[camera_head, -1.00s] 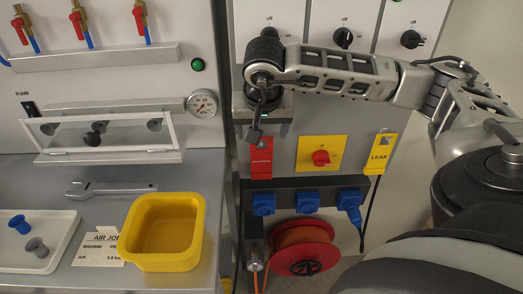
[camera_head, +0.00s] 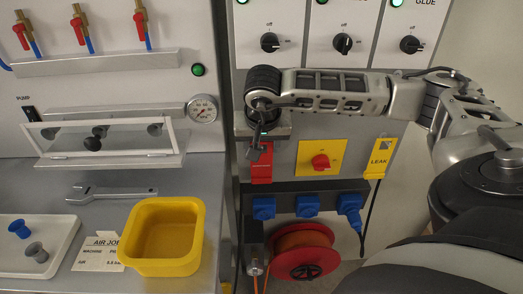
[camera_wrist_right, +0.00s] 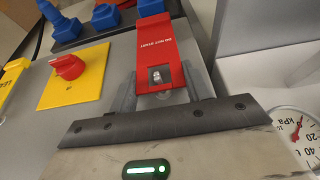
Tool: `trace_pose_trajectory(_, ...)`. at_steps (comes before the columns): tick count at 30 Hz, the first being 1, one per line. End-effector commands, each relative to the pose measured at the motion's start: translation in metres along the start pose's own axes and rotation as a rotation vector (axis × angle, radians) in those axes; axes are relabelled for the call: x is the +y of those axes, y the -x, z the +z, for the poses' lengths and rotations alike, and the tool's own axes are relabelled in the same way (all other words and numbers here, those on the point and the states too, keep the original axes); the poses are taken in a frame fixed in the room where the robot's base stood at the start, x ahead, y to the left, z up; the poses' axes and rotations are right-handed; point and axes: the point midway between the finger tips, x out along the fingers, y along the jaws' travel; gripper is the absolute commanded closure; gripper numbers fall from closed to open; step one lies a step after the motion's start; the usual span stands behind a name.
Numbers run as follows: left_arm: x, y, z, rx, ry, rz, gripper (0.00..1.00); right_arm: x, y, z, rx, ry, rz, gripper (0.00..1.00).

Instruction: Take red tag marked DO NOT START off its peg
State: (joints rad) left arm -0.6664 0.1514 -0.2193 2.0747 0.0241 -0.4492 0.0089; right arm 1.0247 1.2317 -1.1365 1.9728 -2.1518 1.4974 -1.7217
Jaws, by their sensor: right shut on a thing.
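The red tag (camera_wrist_right: 156,45) reads DO NOT START in the right wrist view. A small metallic peg end (camera_wrist_right: 156,76) shows in the opening near the tag's end closest to my gripper. My right gripper (camera_wrist_right: 163,92) is shut on this end of the tag, one finger at each side. In the head view the red tag (camera_head: 261,168) hangs on the grey panel below my right wrist, its upper part partly covered by the gripper. My left gripper is not in view.
Close by are the yellow plate with a red knob (camera_head: 321,158), the yellow LEAK tag (camera_head: 380,158) and blue sockets (camera_head: 307,205). A pressure gauge (camera_head: 202,109) is to the left. A yellow bin (camera_head: 164,237) stands on the bench.

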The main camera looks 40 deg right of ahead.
Motion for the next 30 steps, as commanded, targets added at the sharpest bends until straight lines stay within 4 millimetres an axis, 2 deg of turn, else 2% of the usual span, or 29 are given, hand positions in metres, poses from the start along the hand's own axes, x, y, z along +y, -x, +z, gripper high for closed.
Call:
trace_pose_trajectory(8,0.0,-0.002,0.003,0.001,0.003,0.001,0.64,-0.001,0.013,-0.006,0.004,-0.001,-0.003,0.84)
trace_pose_trajectory(14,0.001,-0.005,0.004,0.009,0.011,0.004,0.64,0.0,0.025,0.027,0.001,0.006,-0.002,0.84)
trace_pose_trajectory(28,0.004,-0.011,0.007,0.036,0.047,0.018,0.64,-0.001,0.072,0.139,0.002,0.008,-0.006,0.84)
trace_pose_trajectory(29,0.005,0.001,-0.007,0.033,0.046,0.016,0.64,0.0,0.081,0.133,-0.002,0.001,0.004,0.84)
trace_pose_trajectory(30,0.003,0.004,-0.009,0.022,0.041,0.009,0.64,-0.001,0.082,0.134,-0.005,-0.001,0.007,0.84)
